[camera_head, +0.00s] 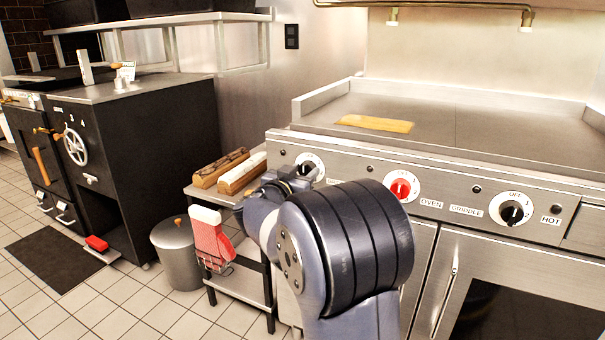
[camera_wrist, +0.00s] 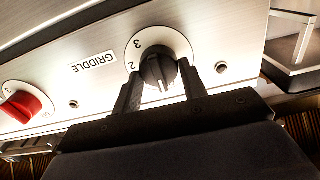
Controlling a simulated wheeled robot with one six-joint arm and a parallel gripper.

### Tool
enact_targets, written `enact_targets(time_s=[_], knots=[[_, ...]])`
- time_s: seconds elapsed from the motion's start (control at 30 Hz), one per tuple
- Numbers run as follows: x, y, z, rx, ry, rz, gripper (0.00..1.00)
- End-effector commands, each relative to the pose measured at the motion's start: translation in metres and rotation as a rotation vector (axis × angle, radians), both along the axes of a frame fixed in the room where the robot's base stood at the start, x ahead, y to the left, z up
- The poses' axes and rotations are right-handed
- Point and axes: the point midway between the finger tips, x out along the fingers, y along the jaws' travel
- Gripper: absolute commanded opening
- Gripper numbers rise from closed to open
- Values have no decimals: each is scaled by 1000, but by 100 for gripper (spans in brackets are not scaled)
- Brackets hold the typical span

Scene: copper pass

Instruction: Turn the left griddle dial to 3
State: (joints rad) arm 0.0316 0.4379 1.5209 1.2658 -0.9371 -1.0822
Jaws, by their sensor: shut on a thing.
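The left griddle dial is a black knob on a white round plate on the steel front panel. In the head view the dial (camera_head: 311,161) is partly hidden behind my gripper (camera_head: 292,182). In the wrist view, which is upside down, the dial (camera_wrist: 158,68) sits between the two dark fingers of my gripper (camera_wrist: 161,84), one on each side, shut on it. The plate's 3 shows at the top and its 2 at the left in that view. A pale line on the knob seems to point down, away from the 3. The fingers hide the plate's lower part.
A red oven dial (camera_head: 401,188) and a second black griddle dial (camera_head: 512,212) sit further right on the panel. A yellow slab (camera_head: 375,123) lies on the griddle top. A low side table (camera_head: 238,288) and a bin (camera_head: 177,256) stand left of the griddle.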

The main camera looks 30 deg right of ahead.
Motion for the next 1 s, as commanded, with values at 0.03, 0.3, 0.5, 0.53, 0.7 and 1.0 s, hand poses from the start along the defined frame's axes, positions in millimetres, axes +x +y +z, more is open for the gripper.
enact_targets(time_s=[0.03, 0.3, 0.5, 0.53, 0.7, 1.0], knots=[[0, 0, 0, 0, 0, 0, 27], [0, 0, 0, 4, -5, 0, 17], [0, 0, 1, 36, -46, 0, 17], [0, 0, 1, 44, -56, 0, 17], [-1, 0, 1, 113, -144, 0, 17], [-2, -1, 0, 283, -363, 0, 17]])
